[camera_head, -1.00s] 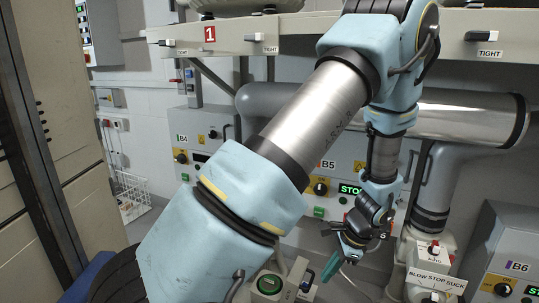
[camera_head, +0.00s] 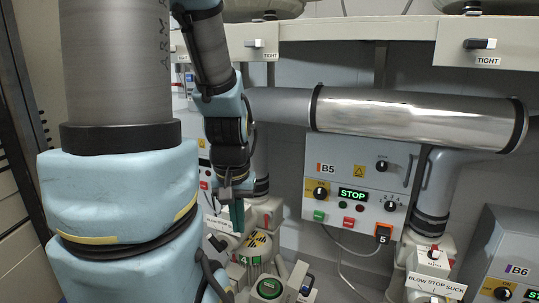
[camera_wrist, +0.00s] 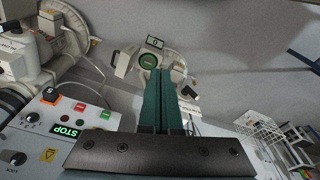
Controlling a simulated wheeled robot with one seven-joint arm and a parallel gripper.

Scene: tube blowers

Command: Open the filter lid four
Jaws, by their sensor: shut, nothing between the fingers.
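A round dark cap with a green centre (camera_head: 269,287) sits just in front. My gripper (camera_head: 237,218) has green fingers, shut and empty, pointing down above and slightly left of the number 4 tag. It also shows in the wrist view (camera_wrist: 165,75). Whether the fingers touch the unit cannot be told.
The B5 control panel (camera_head: 361,190) with its STOP display stands to the right of my gripper. A silver pipe (camera_head: 420,112) runs behind. A pale blow-stop-suck box (camera_head: 430,270) is further right. A white wire basket (camera_wrist: 262,135) shows in the wrist view.

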